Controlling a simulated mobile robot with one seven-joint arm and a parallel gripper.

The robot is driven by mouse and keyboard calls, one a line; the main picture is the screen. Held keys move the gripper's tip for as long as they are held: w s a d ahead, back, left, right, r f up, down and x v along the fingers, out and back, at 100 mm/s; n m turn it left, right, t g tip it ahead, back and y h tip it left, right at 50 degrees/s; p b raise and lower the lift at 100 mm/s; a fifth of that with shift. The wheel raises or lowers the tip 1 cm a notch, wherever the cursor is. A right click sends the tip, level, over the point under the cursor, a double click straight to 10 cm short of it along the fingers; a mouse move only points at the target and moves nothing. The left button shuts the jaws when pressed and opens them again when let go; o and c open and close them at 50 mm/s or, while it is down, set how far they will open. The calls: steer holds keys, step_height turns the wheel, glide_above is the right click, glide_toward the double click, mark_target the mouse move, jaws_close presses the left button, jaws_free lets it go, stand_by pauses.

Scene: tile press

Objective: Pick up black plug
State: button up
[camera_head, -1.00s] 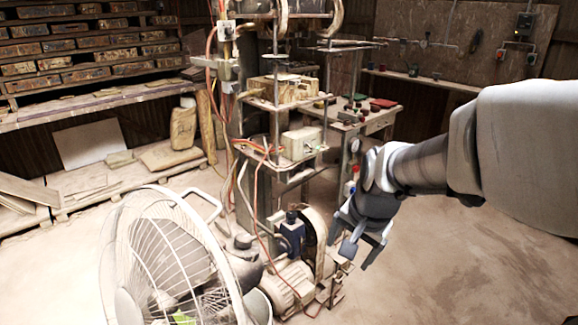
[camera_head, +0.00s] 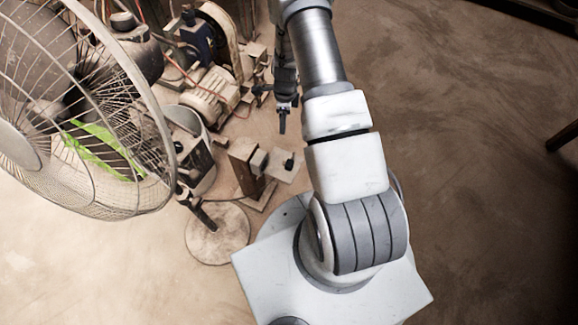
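A small black piece that may be the black plug (camera_head: 289,162) stands on a pale flat block beside a brown post, low on the floor near the middle of the head view. It is small, and I cannot make out its shape for sure. My gripper (camera_head: 283,122) points down, a little above this piece in the picture and apart from it as far as I can see. Its fingers are seen edge-on and dark, so I cannot tell whether they are open. I see nothing held in it. My arm hides the area just right of it.
A large fan (camera_head: 150,190) with a wire cage fills the left, its round base (camera_head: 217,232) on the floor. The floor (camera_head: 470,130) on the right is clear.

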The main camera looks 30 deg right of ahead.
steer(key=s+d+f+m+b, duration=0.1)
steer(key=s+f+m, duration=0.2)
steer(key=f, duration=0.7)
steer(key=b, duration=0.4)
glide_above(291, 164)
steer(key=shift+g, duration=0.3)
step_height(291, 164, down, 11)
steer(key=shift+w+d+r, duration=0.1)
steer(key=shift+w+d, duration=0.05)
steer(key=shift+f+b, duration=1.15)
steer(key=shift+f, duration=1.95)
jaws_close()
